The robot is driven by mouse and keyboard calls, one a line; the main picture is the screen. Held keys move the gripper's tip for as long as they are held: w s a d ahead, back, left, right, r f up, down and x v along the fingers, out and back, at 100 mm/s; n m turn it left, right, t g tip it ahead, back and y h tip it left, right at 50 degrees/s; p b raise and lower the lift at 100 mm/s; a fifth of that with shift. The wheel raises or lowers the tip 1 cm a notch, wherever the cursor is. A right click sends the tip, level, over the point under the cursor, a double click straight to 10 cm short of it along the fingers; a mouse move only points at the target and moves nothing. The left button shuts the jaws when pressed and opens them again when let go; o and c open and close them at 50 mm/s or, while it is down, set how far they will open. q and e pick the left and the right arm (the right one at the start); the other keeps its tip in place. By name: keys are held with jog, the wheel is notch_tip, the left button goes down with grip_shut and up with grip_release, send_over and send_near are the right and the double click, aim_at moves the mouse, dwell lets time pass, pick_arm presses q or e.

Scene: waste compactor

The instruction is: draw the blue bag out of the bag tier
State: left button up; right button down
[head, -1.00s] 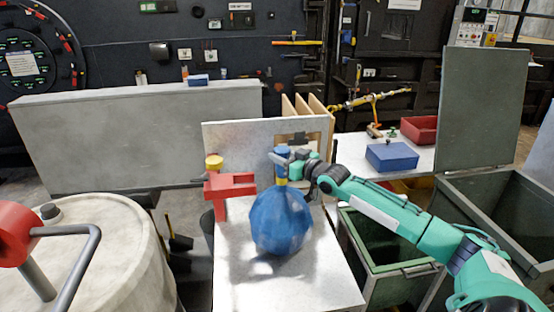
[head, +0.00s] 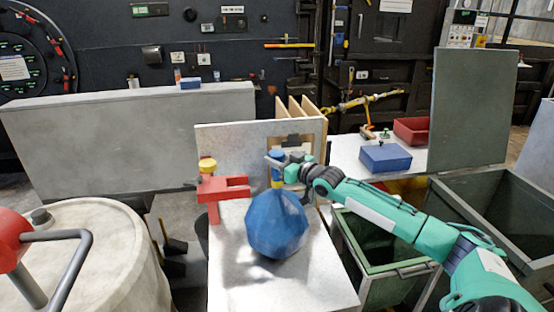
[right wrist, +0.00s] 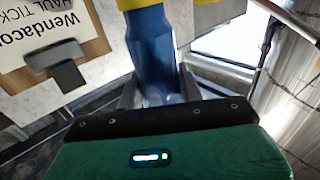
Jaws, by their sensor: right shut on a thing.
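The blue bag (head: 276,224) is a rounded, faceted bundle with a narrow blue neck and a yellow band below it. My right gripper (head: 279,163) is shut on the neck, coming from the right. The right wrist view shows the blue neck (right wrist: 152,50) between the fingers (right wrist: 157,90), with yellow at the top edge. The bag hangs upright at the white table; I cannot tell whether its bottom touches. A red bracket with a yellow knob (head: 224,187), likely the bag tier, stands just left of the bag, apart from it. My left gripper is out of view.
The white table (head: 275,290) has bare room in front of the bag. An upright panel (head: 232,140) stands behind it. Green open bins (head: 385,268) are on the right, below my arm. A pale drum (head: 90,255) is at the left. A blue box (head: 386,158) sits back right.

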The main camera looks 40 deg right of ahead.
jog(key=shift+r, duration=0.15)
jog(key=c, duration=0.8)
grip_release()
jog(key=shift+c, duration=0.2)
jog(key=shift+f, duration=0.25)
jog(key=b+v, duration=0.3)
jog(key=v, duration=1.1)
jog(key=shift+r, duration=0.15)
jog(key=shift+a, duration=0.15)
